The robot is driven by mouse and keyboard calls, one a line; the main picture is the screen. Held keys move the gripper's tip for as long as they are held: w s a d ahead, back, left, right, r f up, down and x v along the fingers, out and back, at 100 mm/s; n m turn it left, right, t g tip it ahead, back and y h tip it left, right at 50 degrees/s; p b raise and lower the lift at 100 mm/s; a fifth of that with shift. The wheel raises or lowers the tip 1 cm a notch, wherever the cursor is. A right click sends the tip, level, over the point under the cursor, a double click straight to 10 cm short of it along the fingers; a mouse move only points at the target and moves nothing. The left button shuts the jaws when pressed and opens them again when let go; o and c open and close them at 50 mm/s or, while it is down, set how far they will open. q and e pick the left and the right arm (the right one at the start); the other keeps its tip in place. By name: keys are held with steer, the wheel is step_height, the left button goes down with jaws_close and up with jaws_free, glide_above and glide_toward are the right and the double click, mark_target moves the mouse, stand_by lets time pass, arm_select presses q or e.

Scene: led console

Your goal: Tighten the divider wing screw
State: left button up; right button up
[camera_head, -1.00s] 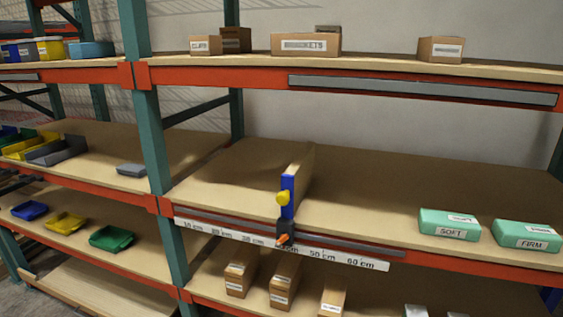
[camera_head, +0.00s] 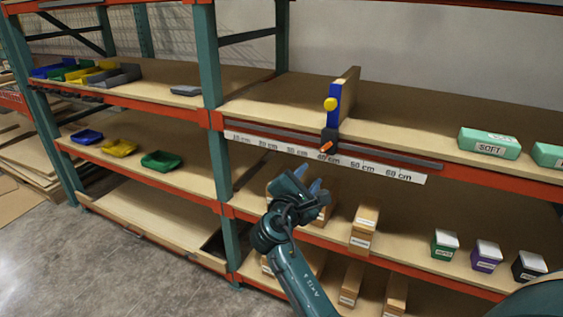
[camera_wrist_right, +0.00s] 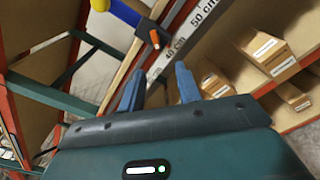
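The divider (camera_head: 348,88) is a wooden panel with a blue front post, standing on the middle shelf. A yellow knob (camera_head: 331,104) is on the post. At its foot, a dark clamp (camera_head: 329,136) on the shelf rail carries a small orange wing screw (camera_head: 326,146). They also show in the wrist view, with the orange screw (camera_wrist_right: 154,39) ahead of the fingers. My right gripper (camera_head: 310,181) is below the screw, apart from it; in the wrist view its blue fingers (camera_wrist_right: 159,82) are spread and empty. My left gripper is out of view.
A centimetre scale (camera_head: 320,157) runs along the red shelf edge beside the clamp. Cardboard boxes (camera_head: 364,227) stand on the shelf below, close to my right gripper. Green SOFT box (camera_head: 489,142) sits at right. The shelf around the divider is clear.

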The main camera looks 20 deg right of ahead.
mark_target(327, 147)
steer(key=x, duration=0.8)
steer(key=r+x, duration=0.1)
steer(key=x, duration=0.4)
steer(key=shift+d, duration=0.1)
jaws_close()
